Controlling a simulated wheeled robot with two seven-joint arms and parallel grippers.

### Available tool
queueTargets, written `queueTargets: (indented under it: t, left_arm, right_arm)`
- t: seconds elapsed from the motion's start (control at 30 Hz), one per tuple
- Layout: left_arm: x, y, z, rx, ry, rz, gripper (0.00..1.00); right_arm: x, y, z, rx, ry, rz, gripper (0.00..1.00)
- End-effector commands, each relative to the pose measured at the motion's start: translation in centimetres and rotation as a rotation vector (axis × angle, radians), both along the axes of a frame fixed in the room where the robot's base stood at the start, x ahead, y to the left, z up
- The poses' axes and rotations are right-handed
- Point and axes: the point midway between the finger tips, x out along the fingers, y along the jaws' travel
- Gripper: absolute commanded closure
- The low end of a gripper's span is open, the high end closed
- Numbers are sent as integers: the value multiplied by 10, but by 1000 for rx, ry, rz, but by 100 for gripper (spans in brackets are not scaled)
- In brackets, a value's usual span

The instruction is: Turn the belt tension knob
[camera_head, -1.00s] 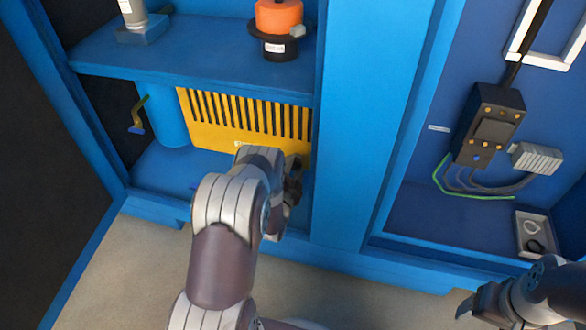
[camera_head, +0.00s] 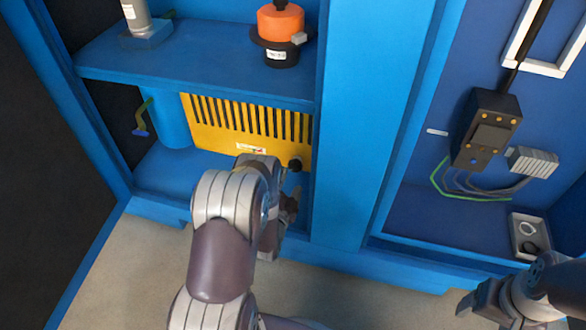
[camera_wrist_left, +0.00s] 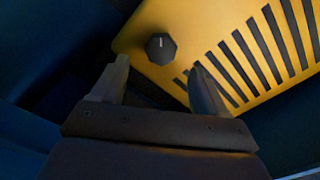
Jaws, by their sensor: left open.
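The belt tension knob (camera_head: 295,165) is a small black knob at the lower right of the yellow slotted guard (camera_head: 205,135). In the left wrist view it is a dark faceted knob (camera_wrist_left: 161,47) with a white mark pointing up. My left gripper (camera_head: 288,205) is in front of the guard, just below the knob, partly hidden by my forearm. In the wrist view its two fingers (camera_wrist_left: 155,80) are spread and empty, with the knob beyond and between them, apart from both. My right gripper (camera_head: 475,303) is at the lower right; its jaw opening is unclear.
A blue shelf (camera_head: 190,62) above the guard holds an orange and black motor-like unit (camera_head: 280,30) and a grey cylinder (camera_head: 135,18). A blue post (camera_head: 362,130) stands close right of my left gripper. A control box (camera_head: 487,128) and small tray (camera_head: 522,222) are farther right.

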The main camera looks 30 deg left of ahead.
Motion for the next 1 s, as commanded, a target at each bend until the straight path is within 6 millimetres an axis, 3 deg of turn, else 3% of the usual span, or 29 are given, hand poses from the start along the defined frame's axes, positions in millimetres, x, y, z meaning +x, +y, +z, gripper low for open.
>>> queueTargets:
  t: [0.03,0.2,0.37,0.73,1.0]
  left_arm:
    - [-14,-3,7,-2,5,1,26]
    - [-53,-12,5,-2,3,1,26]
    - [-71,-17,2,-1,0,1,26]
    - [-70,-17,-1,-17,19,-2,26]
    - [-57,-20,-29,-321,373,28,26]
  right_arm:
    - [0,0,15,0,0,0,26]
    - [0,0,30,0,0,0,26]
    - [0,0,34,0,0,0,26]
    - [0,0,34,0,0,0,26]
    - [0,0,46,0,0,0,26]
